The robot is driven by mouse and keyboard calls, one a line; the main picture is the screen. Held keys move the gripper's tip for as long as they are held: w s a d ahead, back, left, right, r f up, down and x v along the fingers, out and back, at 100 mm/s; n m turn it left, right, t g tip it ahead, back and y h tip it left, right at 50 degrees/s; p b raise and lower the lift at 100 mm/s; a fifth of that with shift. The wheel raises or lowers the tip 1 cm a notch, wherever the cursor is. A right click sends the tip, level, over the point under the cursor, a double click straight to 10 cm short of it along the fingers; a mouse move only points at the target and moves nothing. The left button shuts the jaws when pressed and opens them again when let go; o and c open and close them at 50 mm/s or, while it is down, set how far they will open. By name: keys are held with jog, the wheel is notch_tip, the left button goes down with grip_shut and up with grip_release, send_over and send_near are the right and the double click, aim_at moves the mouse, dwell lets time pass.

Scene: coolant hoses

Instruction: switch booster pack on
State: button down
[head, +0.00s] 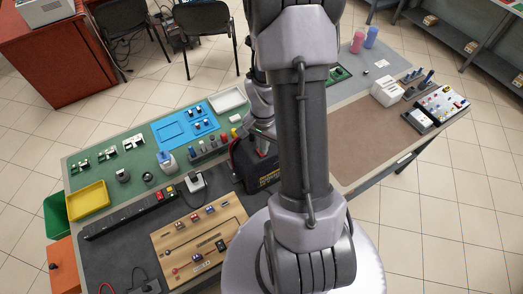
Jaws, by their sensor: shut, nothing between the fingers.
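The booster pack looks to be the black box with red parts (255,173) on the workbench, just left of my arm's upright link in the head view. That link hides its right side. Its switch cannot be made out. My gripper (262,149) is shut and empty, pointing down at the top of the box. It is small and dark against the box, so I cannot tell whether it touches.
A wooden board with small parts (178,238) and a long black power strip (125,216) lie left of the box. Bottles and small posts stand behind these. A yellow tray (88,200) is at the far left. The brown mat (385,150) at right is largely clear.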

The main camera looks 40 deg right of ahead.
jog(key=shift+f+b, duration=0.75)
jog(key=shift+f, duration=0.05)
notch_tip(320, 180, up, 7)
jog(key=p, duration=0.5)
jog(key=shift+r, duration=0.1)
dwell(0.5)
